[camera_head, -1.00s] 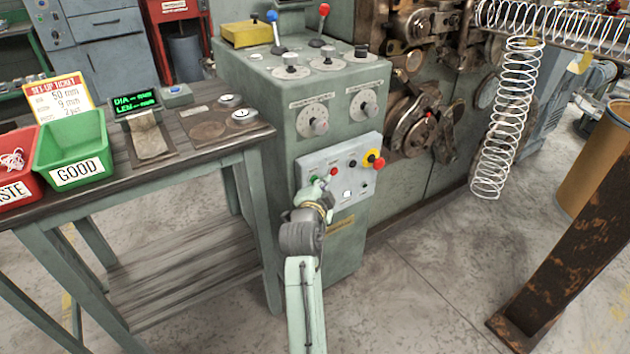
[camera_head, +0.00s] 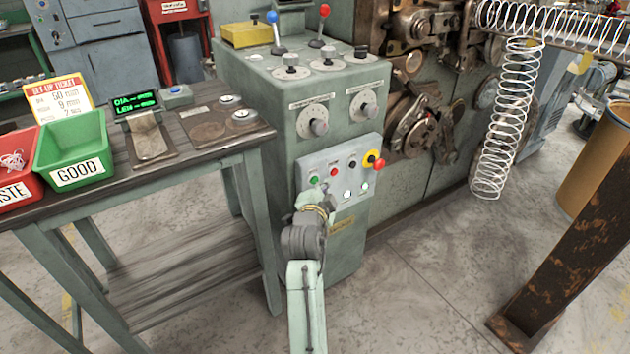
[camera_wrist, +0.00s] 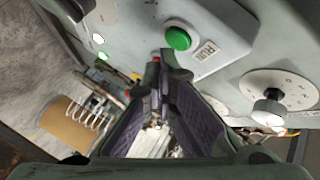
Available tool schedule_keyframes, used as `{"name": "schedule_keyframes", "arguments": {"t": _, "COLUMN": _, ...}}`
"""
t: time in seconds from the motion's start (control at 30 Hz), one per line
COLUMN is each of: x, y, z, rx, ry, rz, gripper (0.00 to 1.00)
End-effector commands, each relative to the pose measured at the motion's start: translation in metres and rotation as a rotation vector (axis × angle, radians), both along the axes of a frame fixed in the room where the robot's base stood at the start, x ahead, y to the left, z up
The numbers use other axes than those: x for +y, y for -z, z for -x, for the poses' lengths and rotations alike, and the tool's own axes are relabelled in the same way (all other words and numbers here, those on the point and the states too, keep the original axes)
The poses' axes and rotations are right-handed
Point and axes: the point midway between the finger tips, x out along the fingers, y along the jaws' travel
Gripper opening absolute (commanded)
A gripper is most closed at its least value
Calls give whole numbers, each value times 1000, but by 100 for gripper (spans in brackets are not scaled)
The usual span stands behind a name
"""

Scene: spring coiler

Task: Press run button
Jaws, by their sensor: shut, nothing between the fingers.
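The green run button (camera_head: 313,178) is at the left of the sloped control panel (camera_head: 336,196). In the wrist view the green button (camera_wrist: 178,39) stands out clear, beside a plate marked RUN (camera_wrist: 207,52). My gripper (camera_head: 322,190) is in front of the panel, just below the green button in the head view. In the wrist view my gripper (camera_wrist: 163,62) is shut and empty, its fingertips beside the button in the picture. A small gap shows there; whether the tips touch the panel I cannot tell.
A red button (camera_head: 334,172) and a red knob on yellow (camera_head: 375,162) share the panel, with white lamps (camera_head: 347,193) below. Dials (camera_head: 319,127) sit above. A workbench (camera_head: 190,150) stands at left; a wire coil (camera_head: 505,120) hangs at right.

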Motion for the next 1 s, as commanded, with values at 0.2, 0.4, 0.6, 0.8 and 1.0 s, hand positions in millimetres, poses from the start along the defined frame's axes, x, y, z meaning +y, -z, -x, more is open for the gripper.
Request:
{"name": "schedule_keyframes", "arguments": {"t": 0.2, "x": -2, "y": 0, "z": 2, "rx": 0, "ry": 1, "rz": 0, "gripper": 0}}
{"name": "schedule_keyframes", "arguments": {"t": 0.4, "x": -4, "y": 0, "z": 4, "rx": 0, "ry": 1, "rz": 0, "gripper": 0}}
{"name": "schedule_keyframes", "arguments": {"t": 0.6, "x": -15, "y": 0, "z": 20, "rx": 0, "ry": 2, "rz": -1, "gripper": 0}}
{"name": "schedule_keyframes", "arguments": {"t": 0.8, "x": -26, "y": 0, "z": 35, "rx": 1, "ry": 2, "rz": -1, "gripper": 0}}
{"name": "schedule_keyframes", "arguments": {"t": 1.0, "x": -32, "y": 0, "z": 43, "rx": 0, "ry": 1, "rz": 0, "gripper": 0}}
